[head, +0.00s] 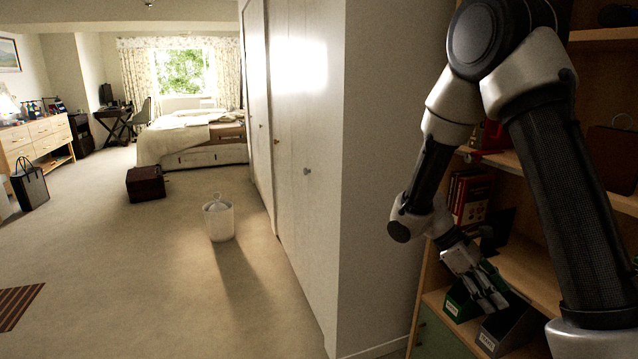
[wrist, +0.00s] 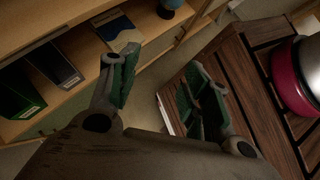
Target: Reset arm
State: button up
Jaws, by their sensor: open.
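My arm comes in from the right of the head view and bends down in front of a wooden bookshelf (head: 533,270). My gripper (head: 490,300) hangs low by the shelf, close in the picture to a green file holder (head: 460,304) and a dark grey one (head: 503,332). I cannot tell whether it touches them. In the wrist view, my gripper (wrist: 160,88) has its two green-padded fingers spread wide, with nothing between them. A dark red suitcase (head: 145,184) sits on the carpet, far from my gripper.
A white bin (head: 219,221) stands on the floor left of the closet wall (head: 310,130). A bed (head: 195,140) is at the back, and a black bag (head: 31,188) is at left. Open carpet lies between. The wrist view shows a slatted wooden surface (wrist: 235,75) with a pink-and-silver pot (wrist: 295,85).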

jog(key=s+r+m+t+y, duration=0.4)
jog(key=s+r, duration=0.3)
jog(key=r, duration=0.3)
jog(key=s+a+r+m+t+y, duration=0.1)
jog(key=s+r+m+t+y, duration=0.2)
jog(key=s+r+m+t, duration=0.3)
notch_tip(320, 180, up, 5)
jog(key=shift+s+a+f+m+y, duration=0.2)
jog(key=shift+s+m+y, duration=0.2)
jog(key=shift+m, duration=0.3)
